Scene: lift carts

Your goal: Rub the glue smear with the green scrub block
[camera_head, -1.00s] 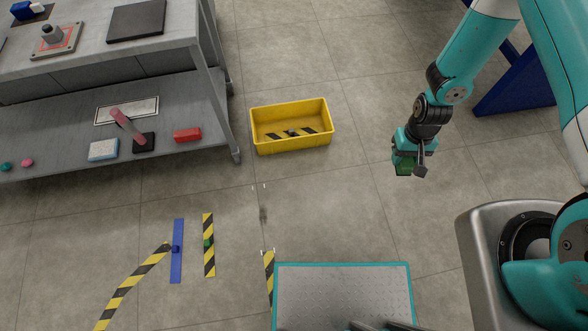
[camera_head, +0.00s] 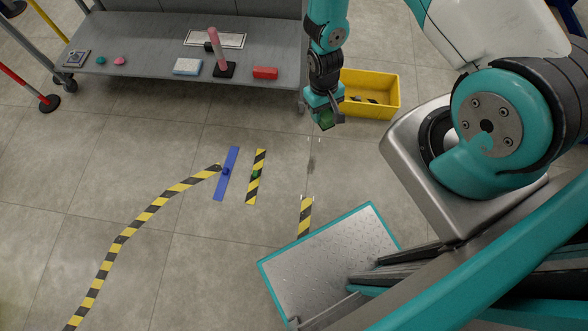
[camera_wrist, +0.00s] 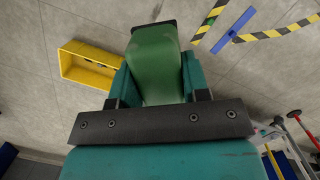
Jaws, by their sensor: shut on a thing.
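My gripper (camera_head: 325,108) is shut on the green scrub block (camera_head: 327,120), above the floor just in front of the yellow bin in the head view. In the wrist view the green block (camera_wrist: 157,62) sits between the teal jaws and fills the upper middle. A faint grey smear (camera_head: 312,160), which looks like the glue smear, lies on the floor between small white corner marks. It is below the block in the head picture, and the block appears apart from it. In the wrist view I cannot make out the smear.
A yellow bin (camera_head: 390,96) stands behind my gripper, with a grey shelf cart (camera_head: 130,64) to the left. A red-and-white post (camera_head: 25,88) stands far left.

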